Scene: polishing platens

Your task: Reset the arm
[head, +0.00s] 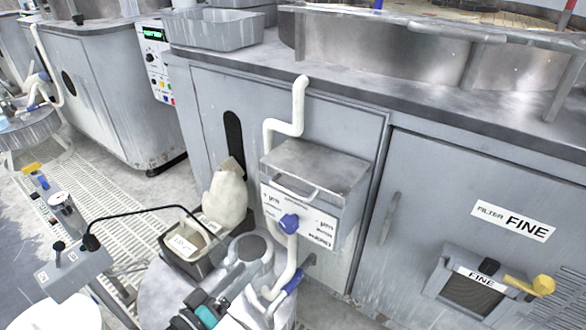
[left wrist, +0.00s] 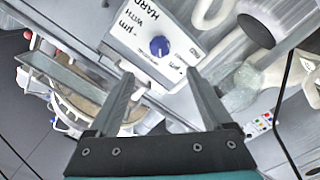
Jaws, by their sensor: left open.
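My left gripper (head: 240,278) is at the bottom centre of the head view, with black and teal parts behind its grey fingers. In the left wrist view its two fingers (left wrist: 158,85) stand wide apart with nothing between them. A grey dispenser box (head: 315,172) with a blue knob (head: 289,223) hangs on the cabinet front, beyond and above the gripper. In the left wrist view the blue knob (left wrist: 159,46) appears beyond the finger gap, apart from the fingers. My right gripper is not in view.
A white pipe (head: 285,127) runs down behind the box to a blue-handled valve (head: 292,282). A dark bin (head: 188,262) and a pale sack (head: 226,196) stand to the left. Grated floor (head: 120,215) shows at left.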

